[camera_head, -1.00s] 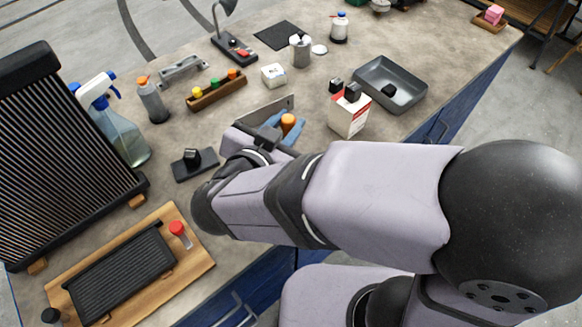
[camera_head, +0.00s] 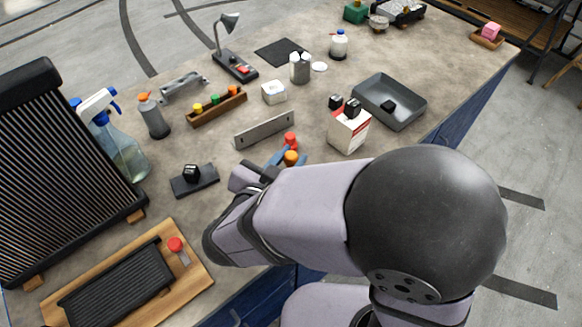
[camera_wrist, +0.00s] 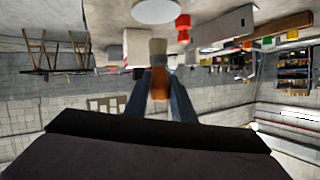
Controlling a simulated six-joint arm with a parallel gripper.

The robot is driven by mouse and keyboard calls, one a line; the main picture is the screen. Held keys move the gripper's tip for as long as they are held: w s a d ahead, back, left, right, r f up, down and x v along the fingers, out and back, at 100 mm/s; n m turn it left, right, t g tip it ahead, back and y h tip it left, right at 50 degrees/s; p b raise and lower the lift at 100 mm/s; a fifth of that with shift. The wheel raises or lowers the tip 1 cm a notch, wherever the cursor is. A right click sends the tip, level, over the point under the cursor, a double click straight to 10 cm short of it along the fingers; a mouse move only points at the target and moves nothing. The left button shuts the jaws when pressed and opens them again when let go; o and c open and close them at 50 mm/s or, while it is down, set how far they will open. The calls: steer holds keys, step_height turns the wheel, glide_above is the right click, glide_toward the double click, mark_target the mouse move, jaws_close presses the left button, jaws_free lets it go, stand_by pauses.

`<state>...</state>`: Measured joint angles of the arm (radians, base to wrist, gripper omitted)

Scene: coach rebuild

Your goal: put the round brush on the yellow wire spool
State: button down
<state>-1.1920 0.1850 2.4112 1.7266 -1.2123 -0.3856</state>
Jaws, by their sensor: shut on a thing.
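My gripper (camera_wrist: 160,82) is shut on the round brush, with a blue finger on each side of it. In the wrist view the brush (camera_wrist: 159,72) shows an orange-brown handle between the fingers and a pale tip beyond them. In the head view its orange end (camera_head: 291,158) shows by the blue fingers, apart from the rack; the rest is hidden by my arm. The gripper is nearer the front than the rack.
A grey metal bar (camera_head: 264,130) stands between my gripper and the rack. A red-topped item (camera_head: 290,139) is close beside the gripper. A white-and-red carton (camera_head: 348,132) and a grey tray (camera_head: 390,101) stand to the right. A black block on a base (camera_head: 194,179) is left.

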steer(key=shift+f, duration=1.7)
steer(key=shift+f, duration=0.1)
steer(key=c, duration=1.5)
jaws_free()
steer(key=shift+s, duration=0.1)
steer(key=b+v, duration=0.1)
steer(key=v, duration=1.1)
